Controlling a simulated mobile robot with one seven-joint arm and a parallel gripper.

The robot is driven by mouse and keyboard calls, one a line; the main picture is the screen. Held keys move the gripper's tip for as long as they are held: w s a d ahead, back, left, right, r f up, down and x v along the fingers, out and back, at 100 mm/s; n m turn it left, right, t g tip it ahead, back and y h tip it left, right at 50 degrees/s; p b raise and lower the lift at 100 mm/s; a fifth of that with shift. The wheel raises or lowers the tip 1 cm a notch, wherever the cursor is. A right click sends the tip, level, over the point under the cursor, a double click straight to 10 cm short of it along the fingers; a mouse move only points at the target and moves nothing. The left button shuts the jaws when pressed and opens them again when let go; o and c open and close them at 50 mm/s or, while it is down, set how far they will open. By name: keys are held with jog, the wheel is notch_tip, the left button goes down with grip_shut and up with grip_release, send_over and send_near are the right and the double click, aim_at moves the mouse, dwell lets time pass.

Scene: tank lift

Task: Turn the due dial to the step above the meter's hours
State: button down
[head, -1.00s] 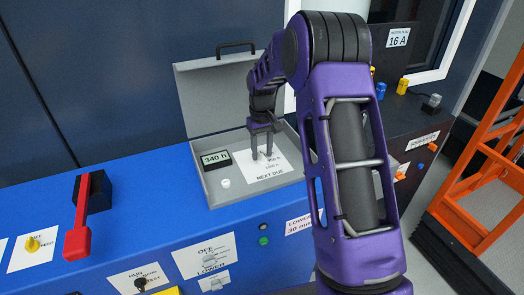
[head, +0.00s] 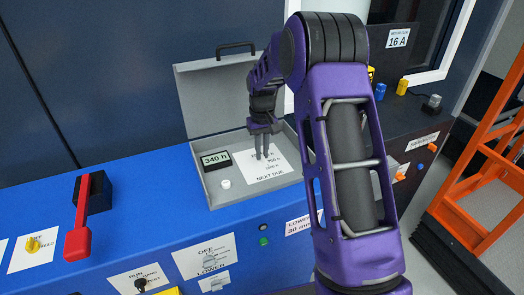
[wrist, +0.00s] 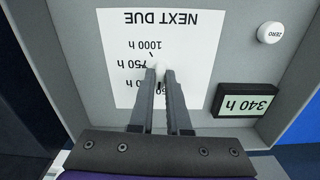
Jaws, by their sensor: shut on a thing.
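The NEXT DUE card (wrist: 182,45) lies in the open grey case and appears upside down in the wrist view. My gripper (wrist: 159,76) is shut on the due dial (wrist: 158,68), a small pale knob mostly hidden between the fingertips. A short dark mark shows beside the knob, toward the printed 1000 h and 750 h. The lower step labels are partly covered by the fingers. The meter (wrist: 248,101) reads 340 h, and it also shows in the head view (head: 215,159). My gripper (head: 262,154) points down at the card there.
A white ZERO button (wrist: 270,32) sits near the meter. The case's raised lid (head: 210,100) stands behind my gripper. A red lever (head: 80,220) and a yellow knob (head: 33,245) are on the blue bench to the left. An orange ladder-like frame (head: 485,165) stands at the right.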

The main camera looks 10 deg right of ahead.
aim_at(262, 155)
jog(key=m+p, duration=0.1)
jog(key=m, duration=0.3)
jog(key=shift+r+m, duration=0.1)
jog(key=shift+m, duration=0.3)
jog(key=shift+m+p, duration=0.4)
jog(key=shift+m, duration=1.7)
jog(key=c, duration=0.9)
grip_release()
notch_tip(262, 155, up, 17)
jog(key=shift+r+p, duration=0.15)
jog(key=shift+p, duration=0.65)
